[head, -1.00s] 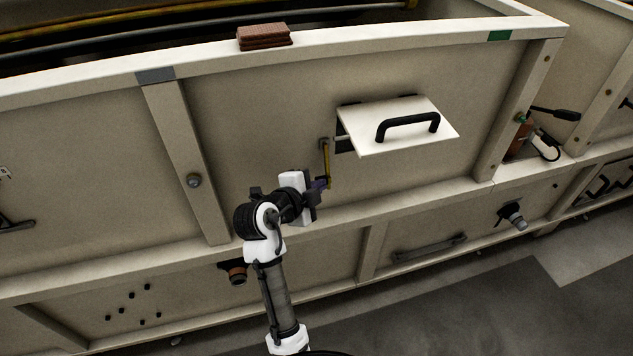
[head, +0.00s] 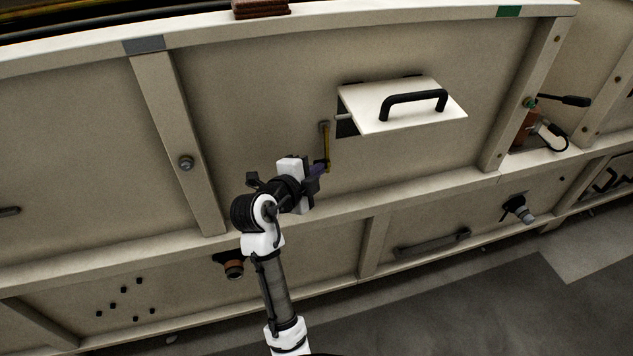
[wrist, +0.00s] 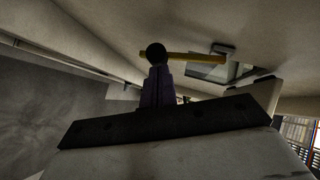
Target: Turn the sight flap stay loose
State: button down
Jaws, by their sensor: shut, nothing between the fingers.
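The sight flap (head: 375,99) is a white plate with a black handle, standing out from the panel above a dark opening. The stay is a thin yellow bar (head: 327,148) hanging near vertical from a bracket on the panel, left of the opening. In the wrist view the yellow bar (wrist: 195,57) ends in a round black knob (wrist: 156,53). My gripper (head: 319,169) is at the lower end of the bar. Its dark purple fingers (wrist: 157,72) are shut, with the knob just beyond their tips; I cannot tell whether they touch it.
A panel post with a bolt (head: 186,163) stands left of my arm. A ledge runs below the panel. A grey bar handle (head: 433,243) and a nozzle (head: 518,209) are on the lower panel. A brown block (head: 260,8) lies on the top rim.

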jog(key=w+f+m+t+b, duration=0.1)
jog(key=b, duration=0.4)
jog(key=shift+a, duration=0.2)
jog(key=shift+t, duration=0.3)
jog(key=shift+r, duration=0.1)
